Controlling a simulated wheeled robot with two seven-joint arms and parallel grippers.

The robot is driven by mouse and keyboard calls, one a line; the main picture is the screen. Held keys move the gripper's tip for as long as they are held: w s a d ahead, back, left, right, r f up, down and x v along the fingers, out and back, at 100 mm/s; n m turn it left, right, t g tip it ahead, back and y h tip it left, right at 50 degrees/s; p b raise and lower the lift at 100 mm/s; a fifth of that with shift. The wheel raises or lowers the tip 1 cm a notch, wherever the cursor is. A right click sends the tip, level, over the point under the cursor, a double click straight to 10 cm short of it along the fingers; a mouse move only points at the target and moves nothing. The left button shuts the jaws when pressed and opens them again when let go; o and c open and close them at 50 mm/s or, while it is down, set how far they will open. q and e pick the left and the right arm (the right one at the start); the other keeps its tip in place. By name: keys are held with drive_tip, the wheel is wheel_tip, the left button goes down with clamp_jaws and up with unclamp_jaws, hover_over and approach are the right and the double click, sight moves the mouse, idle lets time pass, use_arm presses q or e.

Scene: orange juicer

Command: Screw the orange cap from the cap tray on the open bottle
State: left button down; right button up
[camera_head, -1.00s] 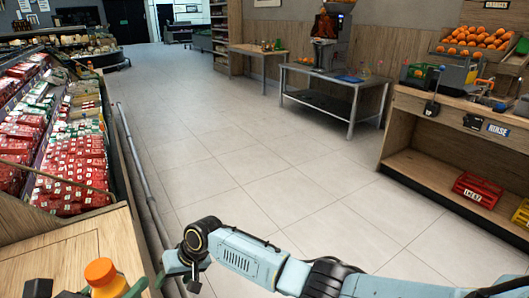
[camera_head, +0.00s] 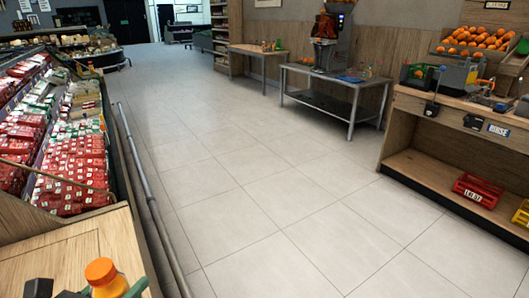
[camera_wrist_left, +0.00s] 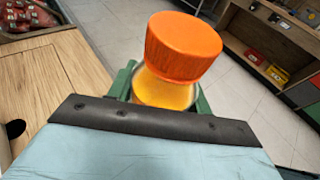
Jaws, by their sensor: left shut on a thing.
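My left gripper (camera_head: 104,292) is at the bottom left of the head view. Its green fingers also show in the left wrist view (camera_wrist_left: 163,92), shut around the bottle. The bottle (camera_wrist_left: 165,93) is filled with orange-yellow juice; its lower part is hidden. An orange ribbed cap (camera_wrist_left: 183,47) is on top of the bottle. In the head view the cap (camera_head: 100,271) looks about upright, with nothing gripping it. I cannot tell how tightly it sits. The cap tray cannot be made out. My right gripper is not in view.
A wooden counter (camera_head: 70,258) is at the lower left, close to the held bottle. A metal table (camera_head: 335,87) with a juicer (camera_head: 327,45) stands at the back. A wooden counter (camera_head: 400,125) with a rinse sign is at the right. The floor between is clear.

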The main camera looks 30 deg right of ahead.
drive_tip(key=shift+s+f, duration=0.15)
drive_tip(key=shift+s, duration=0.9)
use_arm(q)
drive_tip(key=shift+r, duration=0.1)
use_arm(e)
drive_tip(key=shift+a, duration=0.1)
use_arm(q)
drive_tip(key=shift+w+a+n+y, duration=0.1)
drive_tip(key=shift+a+n+y, duration=0.2)
drive_tip(key=a+f+n+t+y, duration=0.1)
drive_tip(key=a+n+t+y, duration=0.2)
drive_tip(key=a+n+y, duration=0.4)
drive_tip(key=a+y, duration=0.1)
drive_tip(key=a, duration=0.6)
drive_tip(key=shift+a+y, duration=0.2)
drive_tip(key=shift+y, duration=0.2)
